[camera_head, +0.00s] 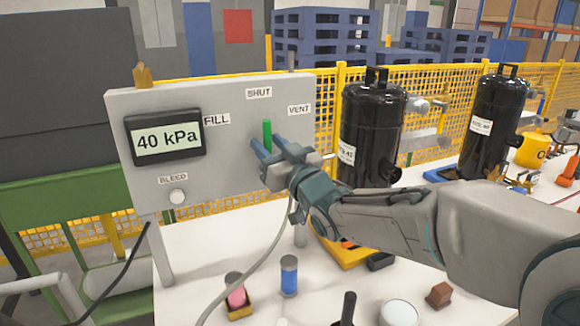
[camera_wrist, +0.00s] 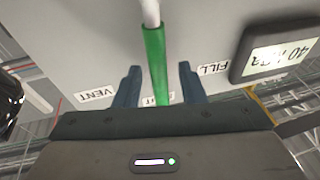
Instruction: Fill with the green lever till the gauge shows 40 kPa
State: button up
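The gauge (camera_head: 167,138) on the grey panel (camera_head: 235,100) reads 40 kPa; its display also shows upside down in the wrist view (camera_wrist: 278,55). The green lever (camera_head: 267,132) stands upright, pointing up towards the SHUT label (camera_head: 259,93), between FILL (camera_head: 216,119) on the left and VENT (camera_head: 299,109) on the right. In the wrist view the lever (camera_wrist: 155,60) runs between my gripper's two blue fingers (camera_wrist: 159,72), with a gap on each side. My gripper (camera_head: 268,146) is open around the lever; its lower part is hidden in the head view.
Two black tanks (camera_head: 370,125) (camera_head: 490,120) stand to the right. Small items, including a blue cylinder (camera_head: 289,276) and a brown block (camera_head: 439,295), lie on the white table (camera_head: 200,255) below my arm.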

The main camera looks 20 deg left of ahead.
jog(key=v, duration=1.2)
jog(key=shift+d, duration=0.25)
jog(key=shift+s+d+f, duration=0.1)
jog(key=shift+s+f, duration=0.05)
